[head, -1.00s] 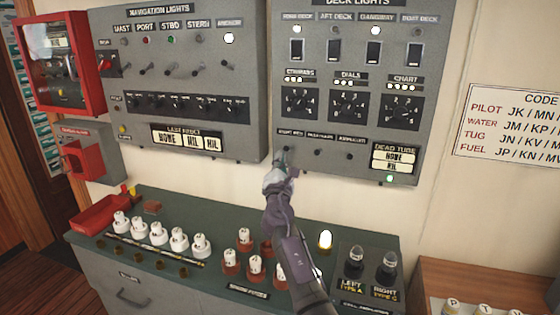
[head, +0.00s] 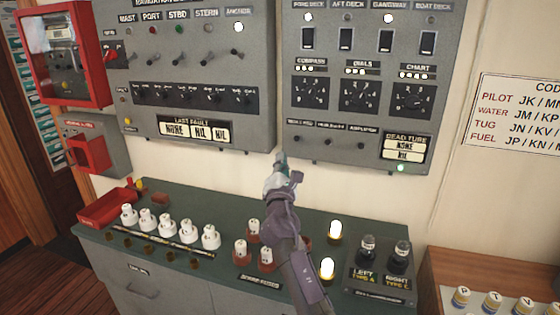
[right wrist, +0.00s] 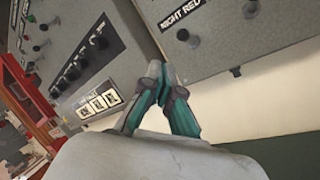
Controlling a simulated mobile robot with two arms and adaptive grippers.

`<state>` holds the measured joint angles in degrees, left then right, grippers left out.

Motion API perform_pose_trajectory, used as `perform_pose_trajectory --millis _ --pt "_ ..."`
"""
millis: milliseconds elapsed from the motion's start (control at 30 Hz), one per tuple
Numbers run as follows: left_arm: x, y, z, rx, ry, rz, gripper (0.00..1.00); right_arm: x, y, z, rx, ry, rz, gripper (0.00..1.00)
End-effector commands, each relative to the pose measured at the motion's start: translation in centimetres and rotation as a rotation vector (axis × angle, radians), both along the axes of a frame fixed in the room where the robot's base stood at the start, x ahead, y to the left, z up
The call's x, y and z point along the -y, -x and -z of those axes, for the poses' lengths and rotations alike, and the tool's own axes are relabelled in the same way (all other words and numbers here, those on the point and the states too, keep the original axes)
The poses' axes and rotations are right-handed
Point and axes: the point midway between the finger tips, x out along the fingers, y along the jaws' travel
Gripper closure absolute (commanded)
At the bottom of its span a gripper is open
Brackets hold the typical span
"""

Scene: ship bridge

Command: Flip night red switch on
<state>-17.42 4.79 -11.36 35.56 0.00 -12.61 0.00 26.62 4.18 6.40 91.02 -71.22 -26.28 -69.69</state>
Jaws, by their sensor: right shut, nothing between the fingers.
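The night red switch (head: 297,137) is a small dark toggle at the lower left of the grey deck lights panel (head: 345,151). In the right wrist view its "NIGHT RED" label (right wrist: 181,13) is readable, with the toggle (right wrist: 183,35) just below it. I cannot tell whether the toggle points up or down. My right gripper (head: 281,156) is shut and empty, with its tips just below and left of the switch, seemingly apart from it. The closed fingertips (right wrist: 161,70) show below the panel's edge in the right wrist view. My left gripper is not in view.
The navigation lights panel (head: 190,70) is left of the gripper, across a narrow wall gap. Below, a green counter (head: 190,208) carries several white-capped bulbs, a red tray (head: 105,208) and lit bulbs (head: 335,231). A red box (head: 62,60) juts from the wall at left.

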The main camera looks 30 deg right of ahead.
Motion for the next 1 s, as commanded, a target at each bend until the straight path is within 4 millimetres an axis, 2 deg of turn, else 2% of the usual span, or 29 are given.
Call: perform_pose_trajectory --millis 100,233,400,833,933,1000 --pt "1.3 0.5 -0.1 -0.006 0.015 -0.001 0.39 -1.0 1.4 -0.4 0.001 -0.001 -0.002 1.0" --pt "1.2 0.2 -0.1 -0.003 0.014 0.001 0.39 -1.5 2.1 -0.6 0.0 0.0 -0.002 1.0" --pt "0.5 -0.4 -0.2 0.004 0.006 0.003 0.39 -1.6 2.3 -0.6 -0.001 0.0 -0.001 1.0" --pt "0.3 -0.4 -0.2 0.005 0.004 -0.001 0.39 -1.6 2.3 -0.6 0.0 -0.003 -0.002 1.0" --pt "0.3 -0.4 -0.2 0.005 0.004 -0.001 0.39 -1.6 3.0 0.7 0.003 -0.066 -0.011 1.0" --pt "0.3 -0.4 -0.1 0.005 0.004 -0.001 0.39 -1.5 4.3 3.1 0.007 -0.185 -0.023 1.0"
